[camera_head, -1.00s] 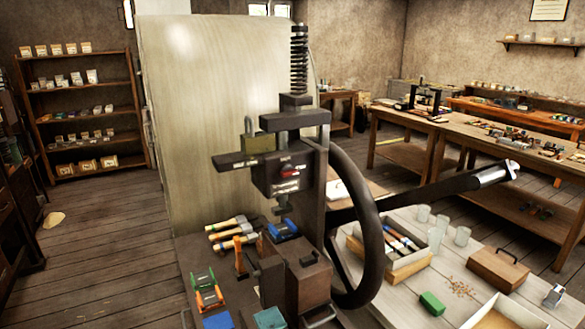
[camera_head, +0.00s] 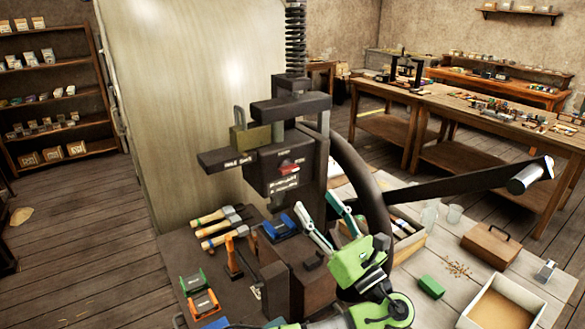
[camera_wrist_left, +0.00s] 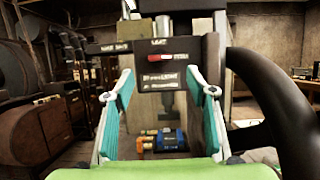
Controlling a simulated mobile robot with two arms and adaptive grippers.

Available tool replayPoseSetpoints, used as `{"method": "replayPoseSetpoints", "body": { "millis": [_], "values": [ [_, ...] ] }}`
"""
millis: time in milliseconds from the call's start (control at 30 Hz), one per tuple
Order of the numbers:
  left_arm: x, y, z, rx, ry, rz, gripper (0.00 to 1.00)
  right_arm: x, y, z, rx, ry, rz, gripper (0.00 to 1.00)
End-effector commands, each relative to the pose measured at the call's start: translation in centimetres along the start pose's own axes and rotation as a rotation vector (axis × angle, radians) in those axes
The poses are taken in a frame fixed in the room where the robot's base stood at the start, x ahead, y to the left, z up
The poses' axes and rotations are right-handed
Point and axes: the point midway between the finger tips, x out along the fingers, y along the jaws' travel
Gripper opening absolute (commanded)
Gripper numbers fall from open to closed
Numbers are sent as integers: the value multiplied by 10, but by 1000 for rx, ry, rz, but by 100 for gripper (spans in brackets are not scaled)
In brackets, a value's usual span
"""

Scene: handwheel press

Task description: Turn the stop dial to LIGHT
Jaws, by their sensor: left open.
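The press (camera_head: 290,150) stands in the middle of the head view. The stop dial (camera_head: 289,169) is a small red piece on the front of its dark head block. In the left wrist view the dial (camera_wrist_left: 160,57) lies roughly level, below a small label that seems to read LIGHT; which mark it points at I cannot tell. My left gripper (camera_head: 317,204) is open and empty, below and right of the dial in the head view. In the wrist view its two teal fingers (camera_wrist_left: 160,92) stand either side of the head block's lower front, apart from the dial. My right gripper is not in view.
The black handwheel (camera_head: 352,165) and its long lever (camera_head: 455,190) are close on the right.

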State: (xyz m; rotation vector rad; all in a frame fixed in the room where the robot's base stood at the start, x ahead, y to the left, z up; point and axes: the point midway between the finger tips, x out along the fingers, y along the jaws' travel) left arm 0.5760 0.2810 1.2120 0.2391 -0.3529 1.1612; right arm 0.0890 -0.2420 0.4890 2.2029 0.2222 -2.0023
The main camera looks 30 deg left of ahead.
Motion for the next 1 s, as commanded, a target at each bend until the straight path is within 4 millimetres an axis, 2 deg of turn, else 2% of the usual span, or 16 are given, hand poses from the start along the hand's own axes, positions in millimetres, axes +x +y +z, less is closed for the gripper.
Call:
{"method": "replayPoseSetpoints", "body": {
  "millis": [33,67,167,300,433,600,933,1000],
  "values": [
    [15,1,5,2,-3,3,51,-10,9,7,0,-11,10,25],
    [22,1,5,2,-4,4,51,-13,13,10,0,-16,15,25],
    [45,1,5,1,-3,4,51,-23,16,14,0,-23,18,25],
    [72,1,4,2,-1,2,51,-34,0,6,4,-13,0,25],
    [91,1,2,1,1,2,51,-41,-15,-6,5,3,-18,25],
    [104,0,0,-1,2,0,51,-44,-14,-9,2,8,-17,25],
    [106,0,-1,-1,3,0,51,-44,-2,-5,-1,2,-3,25],
    [106,0,-1,-1,3,0,33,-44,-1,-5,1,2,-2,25]
  ]
}}
